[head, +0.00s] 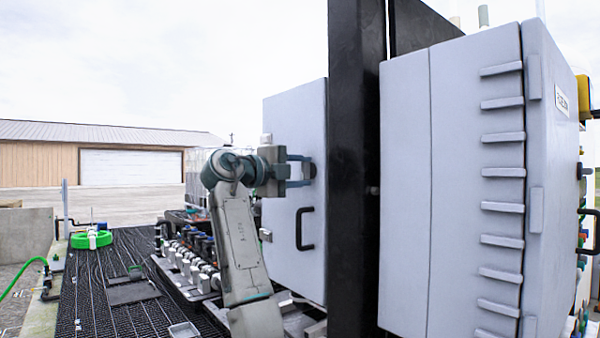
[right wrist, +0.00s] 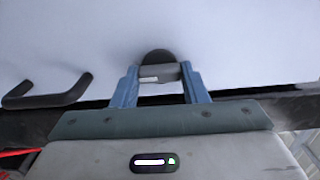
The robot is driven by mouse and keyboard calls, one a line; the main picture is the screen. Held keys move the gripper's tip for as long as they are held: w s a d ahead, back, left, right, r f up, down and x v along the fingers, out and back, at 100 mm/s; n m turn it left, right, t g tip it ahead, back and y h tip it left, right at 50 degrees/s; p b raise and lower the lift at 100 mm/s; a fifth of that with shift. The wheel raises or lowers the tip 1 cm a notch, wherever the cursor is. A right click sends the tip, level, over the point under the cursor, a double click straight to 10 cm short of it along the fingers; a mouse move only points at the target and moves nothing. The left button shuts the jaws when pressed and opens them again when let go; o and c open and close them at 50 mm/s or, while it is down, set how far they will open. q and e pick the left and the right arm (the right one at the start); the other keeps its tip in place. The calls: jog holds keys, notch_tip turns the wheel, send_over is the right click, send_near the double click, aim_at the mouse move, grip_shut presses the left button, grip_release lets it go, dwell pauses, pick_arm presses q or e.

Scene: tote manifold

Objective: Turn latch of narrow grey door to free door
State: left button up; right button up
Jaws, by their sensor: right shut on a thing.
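The narrow grey door (head: 285,250) stands left of the black post in the head view. It carries a black bar handle (head: 305,229), which also shows at the left of the right wrist view (right wrist: 48,92). The latch (head: 312,170) is a small dark knob on the door above the handle. In the right wrist view the latch (right wrist: 156,57) is a dark round piece with a grey tab. My right gripper (head: 298,170) is shut on the latch, its blue fingers on either side of the tab (right wrist: 158,82). My left gripper is not in view.
A black post (head: 356,150) stands just right of the door, with a large grey cabinet (head: 450,180) beyond it. A row of valves and fittings (head: 195,262) lies below and left of my right arm. Black grating (head: 100,300) covers the floor at left.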

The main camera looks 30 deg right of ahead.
jog(key=o, duration=1)
jog(key=a+b, duration=0.1)
jog(key=a, duration=0.2)
jog(key=a+b, duration=0.1)
jog(key=a, duration=0.3)
jog(key=s+a+b, duration=0.1)
jog(key=a, duration=0.2)
jog(key=shift+a, duration=0.4)
